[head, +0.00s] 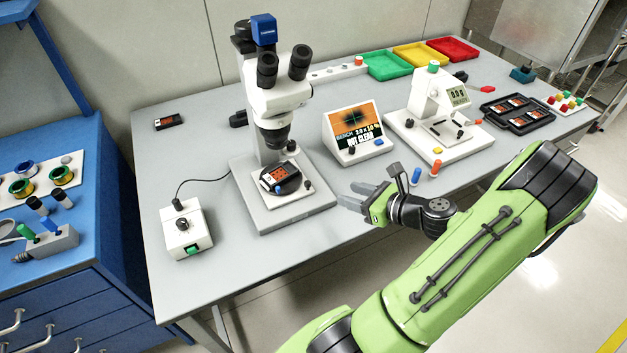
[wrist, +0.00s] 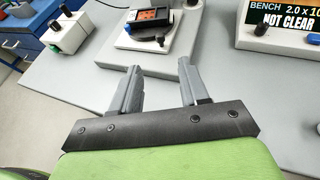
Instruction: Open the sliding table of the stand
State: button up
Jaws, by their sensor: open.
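The stand is the white microscope stand (head: 264,130), with a grey base plate (head: 257,217) on the bench. A small white table (head: 292,197) lies on the base under the microscope, bearing a dark round holder and a black-and-orange part (head: 274,178). A dark knob (head: 308,185) is at its right side. The wrist view shows the table (wrist: 126,40) and a dark knob (wrist: 191,4) at the top. My gripper (head: 357,197) is open and empty, right of the base and apart from it; its two fingers (wrist: 158,68) point toward the stand.
A display box (head: 352,132) reading "NOT CLEAR" stands right of the microscope. A white box with a cable (head: 186,230) stands to the left. The bench front is mostly clear.

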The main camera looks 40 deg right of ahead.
aim_at(309, 183)
jog(key=b+x, duration=0.3)
jog(key=x, duration=1.1)
jog(key=shift+w+a+f, duration=0.1)
jog(key=shift+f, duration=0.1)
grip_shut()
